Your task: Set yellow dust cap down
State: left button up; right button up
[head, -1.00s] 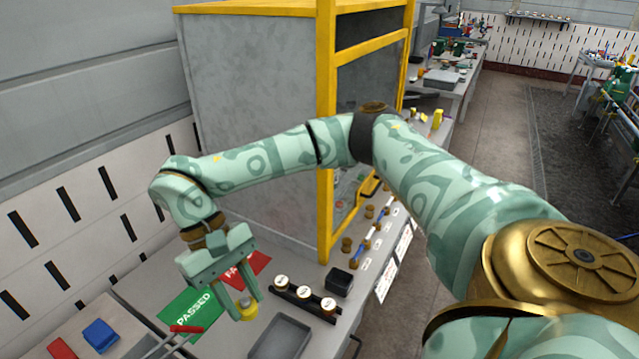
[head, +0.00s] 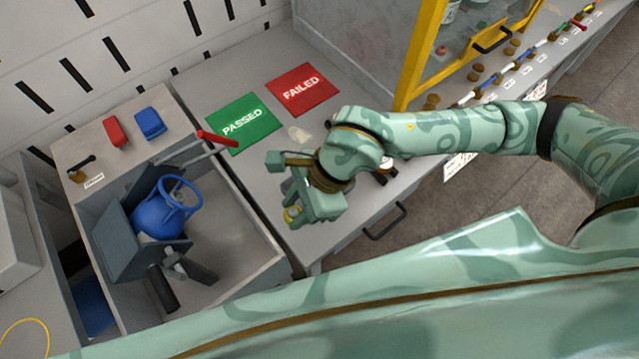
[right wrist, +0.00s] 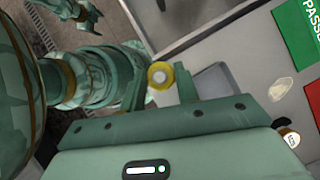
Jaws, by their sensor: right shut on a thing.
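In the right wrist view the cap (right wrist: 160,75) is a yellow ring with a pale centre, held between the two fingers of the right gripper (right wrist: 162,82). I cannot tell whether the cap touches the bench. What seems to be my left gripper (right wrist: 82,10) shows small at the top left of the right wrist view; its jaw state is unclear.
A green PASSED mat (head: 240,123) and red FAILED mat (head: 303,89) lie on the bench. A grey tray (right wrist: 214,83) is beside the cap. A grey bin (head: 235,270) holds a blue cylinder (head: 160,212). A yellow-framed cabinet (head: 422,55) stands behind my right arm.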

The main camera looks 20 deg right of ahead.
jog(key=w+d+f+b, duration=0.1)
jog(key=w+d+f, duration=0.1)
jog(key=w+f, duration=0.1)
jog(key=w+d+f+b, duration=0.1)
jog(key=w+d+f, duration=0.2)
jog(key=w+d+f+b, duration=0.1)
jog(key=w+d+f, duration=0.1)
jog(key=w+f, duration=0.1)
jog(key=shift+w+d+b, duration=0.35)
jog(key=f, duration=0.1)
jog(key=f+b, duration=0.1)
jog(key=f, duration=0.1)
jog(key=shift+w+d+f, duration=0.2)
jog(key=shift+w+f, duration=0.05)
jog(key=shift+f, duration=0.15)
jog(key=shift+r, duration=0.1)
jog(key=o, duration=1)
jog(key=p+v, duration=0.2)
jog(key=v, duration=1)
